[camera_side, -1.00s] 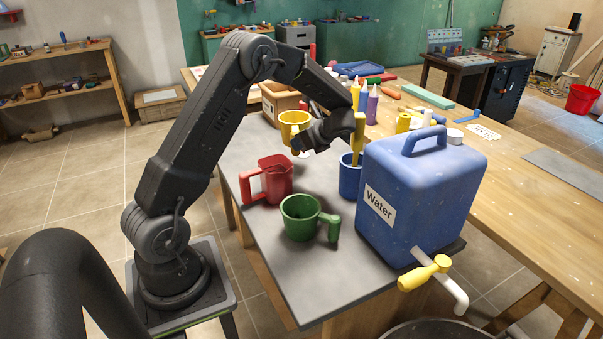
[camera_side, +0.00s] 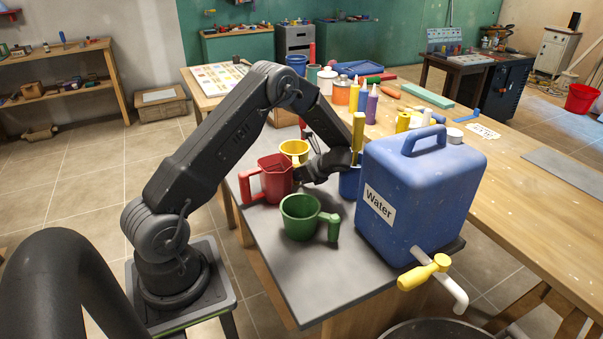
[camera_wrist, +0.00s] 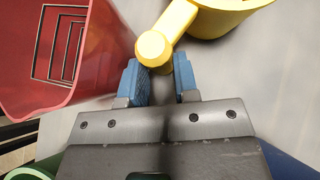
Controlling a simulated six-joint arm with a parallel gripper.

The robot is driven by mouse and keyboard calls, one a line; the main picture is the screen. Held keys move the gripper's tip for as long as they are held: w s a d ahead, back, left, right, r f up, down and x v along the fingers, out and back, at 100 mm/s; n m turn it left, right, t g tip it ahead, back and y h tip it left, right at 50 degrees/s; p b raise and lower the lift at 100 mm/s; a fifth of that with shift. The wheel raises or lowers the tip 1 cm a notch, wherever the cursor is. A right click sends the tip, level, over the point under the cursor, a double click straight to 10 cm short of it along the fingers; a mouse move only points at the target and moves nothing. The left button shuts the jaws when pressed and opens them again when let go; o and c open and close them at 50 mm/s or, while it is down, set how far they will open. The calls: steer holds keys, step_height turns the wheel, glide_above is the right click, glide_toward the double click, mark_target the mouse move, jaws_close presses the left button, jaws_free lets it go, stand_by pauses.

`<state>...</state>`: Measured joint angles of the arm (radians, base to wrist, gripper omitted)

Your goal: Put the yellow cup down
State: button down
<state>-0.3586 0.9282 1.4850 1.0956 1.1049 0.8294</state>
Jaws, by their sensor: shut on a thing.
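The yellow cup (camera_side: 295,147) is upright behind the red jug (camera_side: 273,178) in the side view, with its lower part hidden. I cannot tell whether its base touches the grey top. My gripper (camera_side: 307,172) is to its right, low over the grey surface. In the wrist view the cup (camera_wrist: 222,16) is at the top right, and its handle (camera_wrist: 156,46) runs down between the blue finger pads of my gripper (camera_wrist: 160,78). The gripper is shut on the handle.
The red jug (camera_wrist: 45,60) is close to the left of my fingers. A green cup (camera_side: 300,217) stands in front, a blue cup (camera_side: 349,186) to the right, and a large blue water container (camera_side: 415,200) beyond it. The front grey top (camera_side: 320,285) is clear.

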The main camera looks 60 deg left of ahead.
steer(key=shift+f, duration=0.1)
steer(key=c, duration=1.1)
jaws_free()
steer(key=shift+c, duration=0.2)
